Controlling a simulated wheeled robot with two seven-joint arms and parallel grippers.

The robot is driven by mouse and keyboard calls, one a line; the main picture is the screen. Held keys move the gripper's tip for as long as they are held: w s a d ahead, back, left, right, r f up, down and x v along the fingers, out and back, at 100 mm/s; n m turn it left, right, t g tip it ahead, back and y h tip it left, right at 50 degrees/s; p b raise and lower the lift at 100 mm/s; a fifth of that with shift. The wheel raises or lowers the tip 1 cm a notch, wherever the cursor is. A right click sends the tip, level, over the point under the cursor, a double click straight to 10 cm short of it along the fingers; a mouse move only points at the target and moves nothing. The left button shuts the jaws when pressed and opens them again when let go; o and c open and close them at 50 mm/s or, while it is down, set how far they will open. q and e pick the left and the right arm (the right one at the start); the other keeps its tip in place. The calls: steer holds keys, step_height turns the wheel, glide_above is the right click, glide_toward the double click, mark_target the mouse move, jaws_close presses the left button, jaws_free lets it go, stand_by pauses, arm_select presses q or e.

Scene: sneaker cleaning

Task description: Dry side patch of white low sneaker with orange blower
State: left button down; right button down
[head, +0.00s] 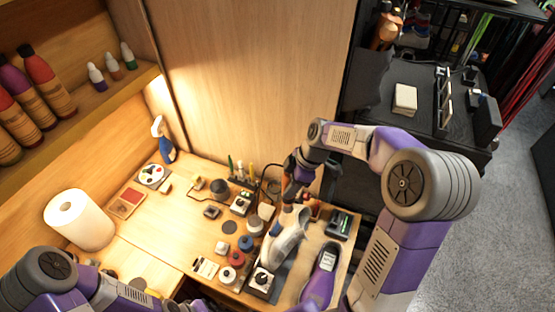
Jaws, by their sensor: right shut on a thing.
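The white low sneaker (287,242) is on the right part of the wooden workbench, tilted, with its toe toward the lower left. My right gripper (289,196) is just above and behind its upper end. It is shut on a small orange thing (286,184), which looks like the orange blower. The gripper hides most of it, and I cannot tell where its nozzle points or whether it touches the sneaker. The side patch is too small to make out. My left arm comes in at the lower left, and its gripper is not visible.
A purple shoe (320,276) stands right of the white sneaker. A black-and-white box with a knob (262,281) and several round tins are left of it. A paper towel roll (76,219) and a spray bottle (162,139) stand farther left. The bench's middle left is fairly clear.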

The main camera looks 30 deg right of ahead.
steer(key=shift+s+f+b, duration=0.1)
steer(key=shift+f+b, duration=0.05)
steer(key=shift+b, duration=0.15)
steer(key=shift+s+f+b, duration=0.1)
steer(key=shift+f+b, duration=1.15)
steer(key=shift+f, duration=0.9)
steer(key=shift+d, duration=0.2)
steer(key=shift+w+d, duration=0.6)
steer(key=shift+w, duration=0.1)
steer(key=shift+s+a+b, duration=0.85)
steer(key=shift+s+a, duration=0.5)
steer(key=shift+a, duration=0.2)
